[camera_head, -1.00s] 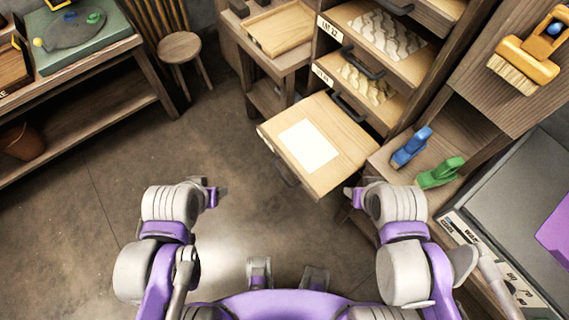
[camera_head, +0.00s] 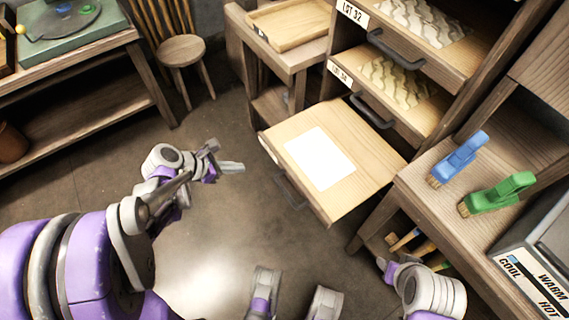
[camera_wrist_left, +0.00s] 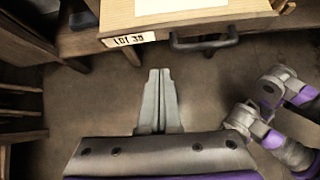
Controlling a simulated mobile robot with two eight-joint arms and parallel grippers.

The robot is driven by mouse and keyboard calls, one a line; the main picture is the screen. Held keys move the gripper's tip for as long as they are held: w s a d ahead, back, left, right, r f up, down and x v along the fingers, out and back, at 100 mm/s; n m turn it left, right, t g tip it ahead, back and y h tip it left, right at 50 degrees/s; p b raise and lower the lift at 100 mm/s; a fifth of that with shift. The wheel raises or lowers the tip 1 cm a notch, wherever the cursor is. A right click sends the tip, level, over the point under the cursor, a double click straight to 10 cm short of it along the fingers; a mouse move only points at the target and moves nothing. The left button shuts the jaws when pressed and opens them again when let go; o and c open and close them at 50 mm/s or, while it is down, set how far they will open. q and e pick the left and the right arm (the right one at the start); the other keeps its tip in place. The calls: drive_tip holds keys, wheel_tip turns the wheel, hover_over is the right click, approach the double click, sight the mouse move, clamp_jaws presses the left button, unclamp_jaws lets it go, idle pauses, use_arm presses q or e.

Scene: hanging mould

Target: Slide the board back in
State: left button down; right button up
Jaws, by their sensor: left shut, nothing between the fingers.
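The pulled-out board (camera_head: 372,148) juts from the lowest slot of the wooden rack, with a white sheet (camera_head: 319,159) lying on it. Its dark handle (camera_head: 290,191) is on its front edge. In the left wrist view the board's front edge (camera_wrist_left: 185,33) carries a label reading roughly "LOT 39" and the handle (camera_wrist_left: 204,44). My left gripper (camera_head: 241,167) is shut and empty, left of the board's front edge and apart from it. The left wrist view shows its fingers (camera_wrist_left: 158,76) together, below the label. My right gripper (camera_head: 382,263) is low at the right; its fingers are unclear.
Two boards with wavy pieces (camera_head: 397,83) sit above in the rack. A bench at right holds a blue brush (camera_head: 461,156) and a green brush (camera_head: 497,194). A stool (camera_head: 181,53) and workbench stand at the back left. The floor left of the board is clear.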

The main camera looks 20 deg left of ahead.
sight(343, 125)
use_arm(q)
drive_tip(key=b+x, duration=0.1)
drive_tip(key=x, duration=0.3)
drive_tip(key=w+r+b+x, duration=0.1)
drive_tip(key=x, duration=0.3)
drive_tip(key=d+b+x, duration=0.1)
drive_tip(key=x, duration=0.3)
drive_tip(key=shift+w+r, duration=0.2)
drive_tip(key=shift+w, duration=0.05)
drive_tip(key=shift+w+d, duration=0.25)
drive_tip(key=shift+w, duration=0.15)
drive_tip(key=shift+d, duration=0.1)
drive_tip(key=w+d, duration=0.5)
drive_tip(key=w, duration=0.2)
drive_tip(key=w+d+b, duration=0.1)
drive_tip(key=w+d, duration=0.5)
drive_tip(key=w, duration=0.1)
drive_tip(key=w+d, duration=0.5)
drive_tip(key=w, duration=0.2)
drive_tip(key=shift+d+b, duration=0.25)
drive_tip(key=shift+b, duration=0.1)
drive_tip(key=shift+w+d+r, duration=0.1)
drive_tip(key=shift+w+d, duration=0.1)
drive_tip(key=shift+w, duration=0.2)
